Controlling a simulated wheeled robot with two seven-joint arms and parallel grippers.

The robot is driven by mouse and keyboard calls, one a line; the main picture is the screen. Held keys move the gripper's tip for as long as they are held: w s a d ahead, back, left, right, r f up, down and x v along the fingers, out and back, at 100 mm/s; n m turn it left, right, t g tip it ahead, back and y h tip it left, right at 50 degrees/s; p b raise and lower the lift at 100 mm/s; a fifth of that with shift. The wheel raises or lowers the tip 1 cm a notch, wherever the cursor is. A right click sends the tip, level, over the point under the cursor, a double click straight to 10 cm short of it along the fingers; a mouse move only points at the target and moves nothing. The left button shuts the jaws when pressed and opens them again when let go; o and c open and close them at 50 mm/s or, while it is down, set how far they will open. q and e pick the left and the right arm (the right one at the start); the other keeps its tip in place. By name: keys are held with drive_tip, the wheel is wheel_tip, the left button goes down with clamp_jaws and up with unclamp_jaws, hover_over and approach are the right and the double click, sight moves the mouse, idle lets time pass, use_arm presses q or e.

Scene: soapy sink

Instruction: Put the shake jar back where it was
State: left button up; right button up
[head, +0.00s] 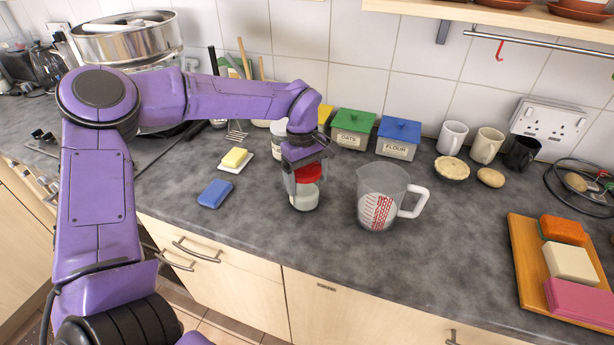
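The shake jar (305,197) is a clear jar with a red lid and pale contents. It is upright over the grey worktop, left of the measuring jug; I cannot tell whether its base touches the surface. My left gripper (307,176) comes down from above, with its fingers on either side of the red lid, and looks shut on it. The gripper hides part of the lid. My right gripper is not in view.
A clear measuring jug (377,205) stands close right of the jar. Behind are the green oats box (352,130) and blue flour box (398,138). A blue sponge (215,194) lies left. An orange board (524,257) with colored blocks lies right. The front middle worktop is clear.

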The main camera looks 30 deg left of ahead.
use_arm(q)
drive_tip(key=shift+o, duration=0.9)
drive_tip(key=r, duration=0.4)
drive_tip(key=a+r, duration=0.1)
drive_tip(key=r, duration=0.7)
drive_tip(key=shift+w+a+r+b, duration=0.15)
drive_tip(key=shift+w+a+b, duration=0.05)
drive_tip(key=shift+w+b, duration=0.15)
